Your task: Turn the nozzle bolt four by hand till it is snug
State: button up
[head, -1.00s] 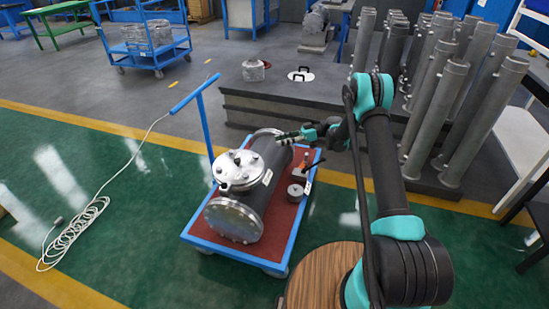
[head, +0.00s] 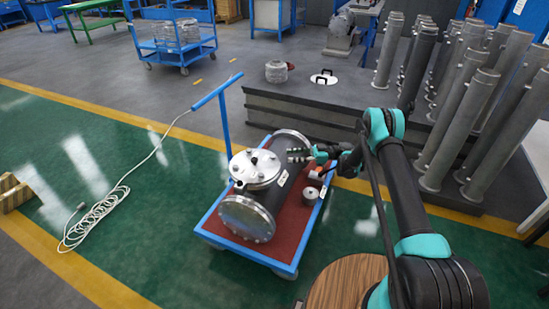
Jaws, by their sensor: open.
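The grey flanged shell (head: 285,176) lies on its side on a blue cart with a red top. Its round nozzle cover (head: 254,167) faces up and carries several small bolts, too small to tell apart by number. A larger shiny end flange (head: 246,218) faces the front left. My gripper (head: 291,155) reaches in from the right, above the shell and to the right of the nozzle cover. Its fingers are apart and hold nothing. It looks clear of the bolts.
The cart (head: 262,259) has an upright blue handle (head: 217,92) at its back left. A small grey cylinder (head: 310,195) stands on the cart right of the shell. A dark platform (head: 300,115) with tall grey pipes (head: 446,105) lies behind. A white cable (head: 95,212) lies on the floor left.

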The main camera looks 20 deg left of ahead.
aim_at(274, 156)
jog(key=x, duration=0.9)
jog(key=shift+c, duration=0.2)
grip_shut()
